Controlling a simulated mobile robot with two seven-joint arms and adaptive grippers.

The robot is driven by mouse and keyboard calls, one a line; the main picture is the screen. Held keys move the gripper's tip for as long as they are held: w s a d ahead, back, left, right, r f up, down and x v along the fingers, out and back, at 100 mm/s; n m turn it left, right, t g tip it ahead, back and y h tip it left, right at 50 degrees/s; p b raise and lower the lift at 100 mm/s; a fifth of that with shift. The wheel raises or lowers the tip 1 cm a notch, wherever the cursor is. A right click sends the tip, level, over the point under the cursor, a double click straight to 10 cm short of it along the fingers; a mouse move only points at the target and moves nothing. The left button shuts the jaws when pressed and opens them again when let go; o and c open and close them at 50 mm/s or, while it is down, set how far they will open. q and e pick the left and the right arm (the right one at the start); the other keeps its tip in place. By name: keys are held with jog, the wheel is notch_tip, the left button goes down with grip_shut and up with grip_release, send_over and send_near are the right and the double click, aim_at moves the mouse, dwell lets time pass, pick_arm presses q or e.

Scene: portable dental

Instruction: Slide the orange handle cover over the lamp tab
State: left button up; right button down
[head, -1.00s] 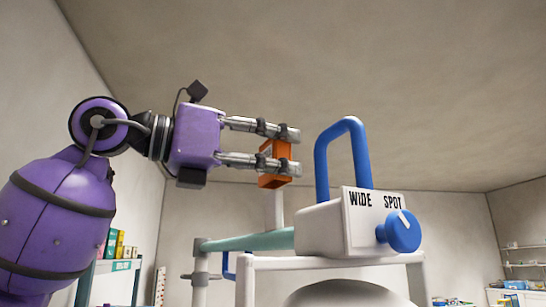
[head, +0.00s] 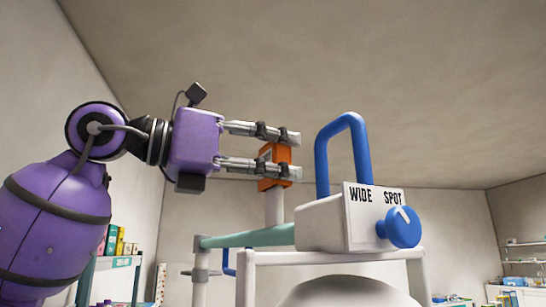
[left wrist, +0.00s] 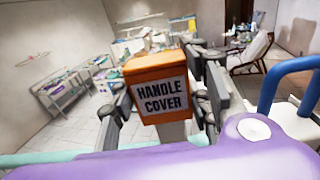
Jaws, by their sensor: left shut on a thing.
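The orange handle cover (head: 275,153) is held upright between the fingers of my left gripper (head: 291,155), which is shut on it. Its "HANDLE COVER" label (left wrist: 161,96) faces the left wrist camera. A pale upright post (head: 274,208), which looks like the lamp tab, stands directly below the cover. Its pale surface also shows under the cover in the left wrist view (left wrist: 174,132). The cover's lower edge meets the post's top in the head view; I cannot tell whether it is around it. My right gripper is not in view.
The white lamp box (head: 320,224) with its "WIDE SPOT" panel, blue knob (head: 403,227) and blue loop handle (head: 320,165) stands close right of the cover. A green-and-white arm (head: 245,238) runs below. Shelves stand at both sides. The space above is clear.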

aim_at(270, 191)
pick_arm(q)
jog(key=shift+f, duration=2.4)
dwell(1.3)
jog(key=o, duration=0.9)
jog(key=v, duration=1.2)
jog(key=shift+s, duration=0.1)
